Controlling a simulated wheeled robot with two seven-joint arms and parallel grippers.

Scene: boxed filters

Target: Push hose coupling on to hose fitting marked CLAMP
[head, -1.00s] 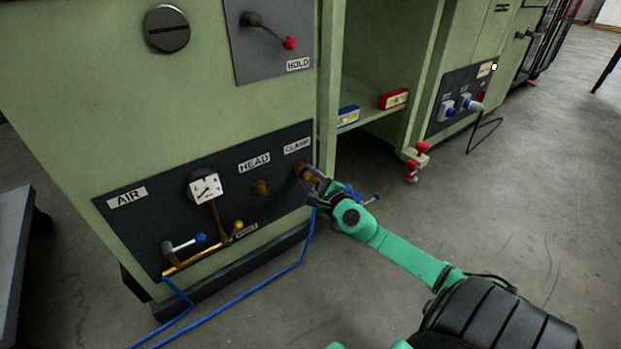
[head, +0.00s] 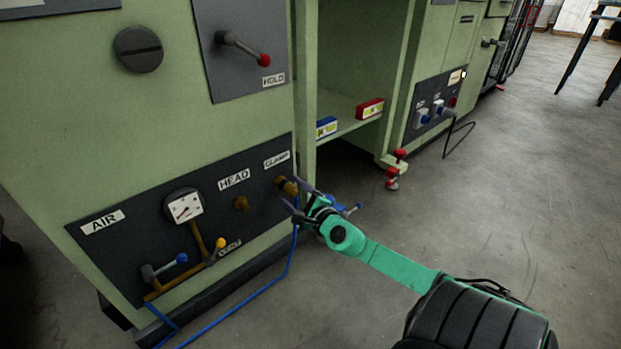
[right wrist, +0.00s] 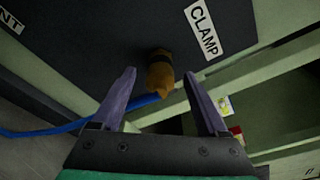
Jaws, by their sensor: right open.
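The panel's CLAMP label (head: 277,160) sits above a brass piece (head: 284,184), which stands out from the dark panel. In the right wrist view this brass coupling (right wrist: 160,76) is seated against the panel at the CLAMP fitting, the fitting itself being hidden behind it. A blue hose (head: 289,262) hangs below; in the wrist view the hose (right wrist: 50,131) passes close to the coupling, and their joint is not clear. My right gripper (head: 290,191) is open, its fingers on either side of the coupling with gaps showing. My left gripper is not in view.
Left on the panel are the brass HEAD fitting (head: 241,204), a gauge (head: 184,207) and a blue-tipped valve lever (head: 163,268).

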